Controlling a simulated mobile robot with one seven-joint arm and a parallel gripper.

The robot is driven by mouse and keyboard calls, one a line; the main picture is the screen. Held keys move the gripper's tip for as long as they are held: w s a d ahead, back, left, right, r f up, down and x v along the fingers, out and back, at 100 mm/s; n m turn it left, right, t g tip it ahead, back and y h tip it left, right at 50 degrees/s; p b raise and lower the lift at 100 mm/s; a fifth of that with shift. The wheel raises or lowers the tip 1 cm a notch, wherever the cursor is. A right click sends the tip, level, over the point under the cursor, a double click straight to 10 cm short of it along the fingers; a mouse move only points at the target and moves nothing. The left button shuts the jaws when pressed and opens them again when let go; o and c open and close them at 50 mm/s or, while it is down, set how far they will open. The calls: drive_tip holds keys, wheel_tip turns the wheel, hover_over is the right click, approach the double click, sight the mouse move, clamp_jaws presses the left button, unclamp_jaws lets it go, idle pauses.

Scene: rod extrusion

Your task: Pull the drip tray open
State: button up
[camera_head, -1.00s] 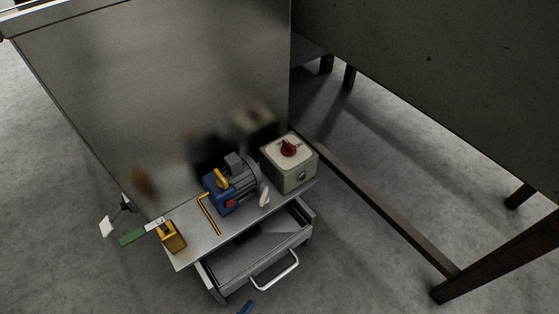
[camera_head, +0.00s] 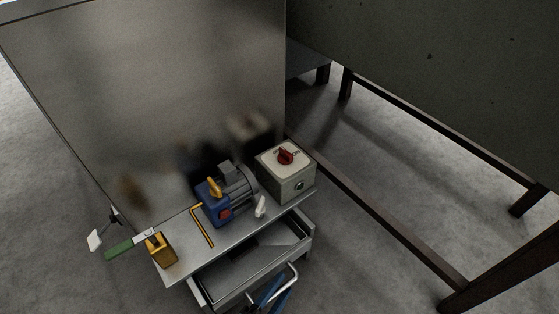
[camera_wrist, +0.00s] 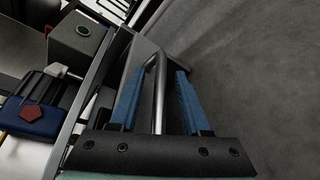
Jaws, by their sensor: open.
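The drip tray (camera_head: 240,273) is a grey metal drawer under the machine's shelf. It stands partly out, and its inside shows in the head view. Its pale bar handle (camera_head: 294,270) is on the front. My gripper (camera_head: 274,287) is at the handle with its blue fingers open. In the wrist view, the handle bar (camera_wrist: 159,100) runs between the two fingers of my gripper (camera_wrist: 160,75), with gaps visible on both sides. My fingers hide part of the handle in the head view.
A dark table frame (camera_head: 390,230) stands at right. Bare floor lies between.

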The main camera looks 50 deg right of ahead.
clamp_jaws()
idle(1.4)
